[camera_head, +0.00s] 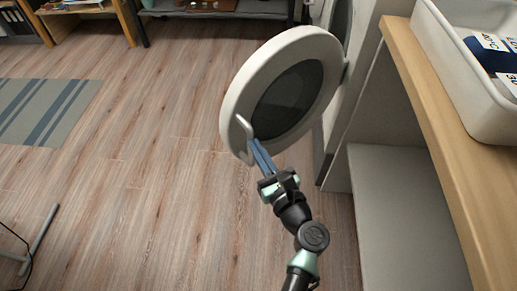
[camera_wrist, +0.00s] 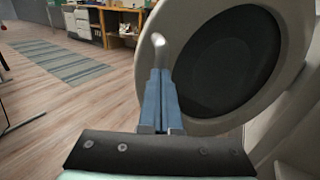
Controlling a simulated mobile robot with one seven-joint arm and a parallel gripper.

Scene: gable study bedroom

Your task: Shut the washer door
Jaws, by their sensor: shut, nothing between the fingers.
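The washer door (camera_head: 237,104), a round white ring with a dark glass centre, stands swung open from the washer (camera_head: 345,95) at its right. A pale curved handle (camera_head: 243,128) sits on its left rim. My gripper (camera_head: 254,146) is shut, with its blue fingertips at or just beside the handle; I cannot tell whether they touch it. In the wrist view the shut fingers (camera_wrist: 160,85) point up at the handle (camera_wrist: 160,47), with the door (camera_wrist: 290,60) filling the right side. The washer's opening is hidden behind the door.
A wooden counter (camera_head: 440,110) carries a white bin (camera_head: 465,95) at right, above an open bay with a pale floor (camera_head: 400,220). A striped rug (camera_head: 45,110) lies at left. A metal stand leg (camera_head: 40,240) is at lower left. The wooden floor left of the door is clear.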

